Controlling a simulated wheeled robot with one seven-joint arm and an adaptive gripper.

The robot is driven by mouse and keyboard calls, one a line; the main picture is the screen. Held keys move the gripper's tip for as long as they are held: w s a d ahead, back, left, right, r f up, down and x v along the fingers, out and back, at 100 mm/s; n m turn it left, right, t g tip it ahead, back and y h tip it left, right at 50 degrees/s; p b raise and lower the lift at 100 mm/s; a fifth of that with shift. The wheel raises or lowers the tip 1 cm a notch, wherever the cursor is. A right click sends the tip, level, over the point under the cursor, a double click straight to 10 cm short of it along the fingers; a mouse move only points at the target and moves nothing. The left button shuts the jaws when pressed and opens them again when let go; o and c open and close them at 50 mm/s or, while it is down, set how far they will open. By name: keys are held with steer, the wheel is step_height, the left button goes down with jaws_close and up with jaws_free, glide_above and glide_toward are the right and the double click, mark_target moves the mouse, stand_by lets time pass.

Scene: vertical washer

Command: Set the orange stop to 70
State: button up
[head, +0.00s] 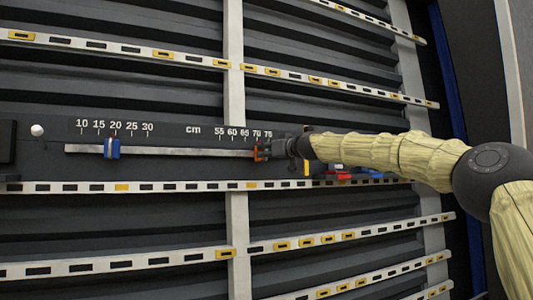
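The orange stop (259,152) sits on the silver horizontal rail (190,151), toward its right end. It shows just below the scale (243,133), near the 70 mark and left of 75; its exact reading is too small to tell. My gripper (269,149) comes in from the right and is at the orange stop, covering its right side. Whether the fingers are closed on it is too small to see. A blue stop (112,149) sits on the same rail near the 20 mark.
Slotted white strips with yellow inserts (120,187) run across the dark slatted panel above and below the rail. A white knob (37,130) is at the left. Red and blue parts (338,175) lie below my arm. The rail between the two stops is clear.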

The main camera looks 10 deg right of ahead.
stand_by(0.3)
steer(key=v, duration=1.2)
steer(key=shift+a+f, duration=0.1)
stand_by(0.3)
